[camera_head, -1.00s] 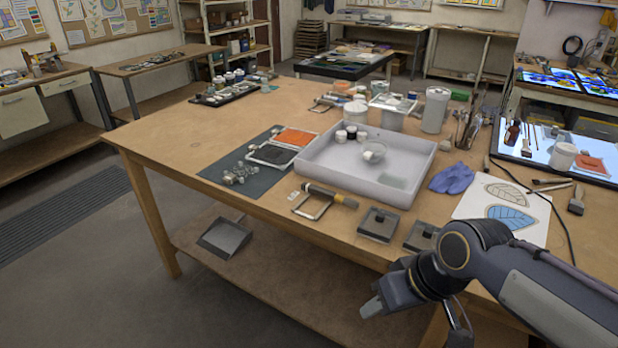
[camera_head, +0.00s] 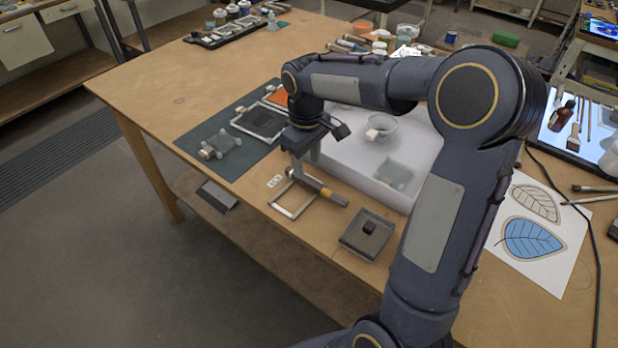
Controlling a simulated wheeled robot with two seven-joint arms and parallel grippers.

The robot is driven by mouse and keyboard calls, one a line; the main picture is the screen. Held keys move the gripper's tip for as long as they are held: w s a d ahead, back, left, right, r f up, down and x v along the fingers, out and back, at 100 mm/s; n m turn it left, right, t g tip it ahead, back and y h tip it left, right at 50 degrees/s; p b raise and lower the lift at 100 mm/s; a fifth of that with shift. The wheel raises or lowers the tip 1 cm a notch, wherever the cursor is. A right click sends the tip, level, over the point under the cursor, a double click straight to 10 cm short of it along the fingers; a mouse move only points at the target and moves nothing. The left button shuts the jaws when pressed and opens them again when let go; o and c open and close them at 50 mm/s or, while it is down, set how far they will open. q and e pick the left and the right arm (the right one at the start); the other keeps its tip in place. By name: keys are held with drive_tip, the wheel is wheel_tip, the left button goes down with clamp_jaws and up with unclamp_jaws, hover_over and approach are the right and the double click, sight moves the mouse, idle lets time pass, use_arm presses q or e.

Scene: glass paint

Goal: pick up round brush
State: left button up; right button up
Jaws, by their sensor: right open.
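My right gripper (camera_head: 310,160) is open and empty, pointing down above the front edge of the tabletop. Two slim brushes lie at the right edge of the table, the upper one (camera_head: 597,188) just above the lower one (camera_head: 590,199), far right of my gripper. A wide flat brush (camera_head: 573,138) lies on the light panel at right. I cannot tell which brush is the round one. My left gripper is out of view.
A white tray (camera_head: 345,165) with a small bowl (camera_head: 382,127) stands behind my arm. A dark mat (camera_head: 225,165) lies at left, and a square block (camera_head: 367,233) in front. Leaf drawings on paper (camera_head: 520,262) and a black cable (camera_head: 597,245) are at right.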

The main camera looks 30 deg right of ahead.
sight(309, 179)
drive_tip(key=f, duration=0.3)
drive_tip(key=f+p, duration=0.1)
drive_tip(key=f, duration=0.1)
drive_tip(key=shift+d+f, duration=0.2)
drive_tip(key=shift+d, duration=0.05)
drive_tip(key=shift+c, duration=0.2)
clamp_jaws()
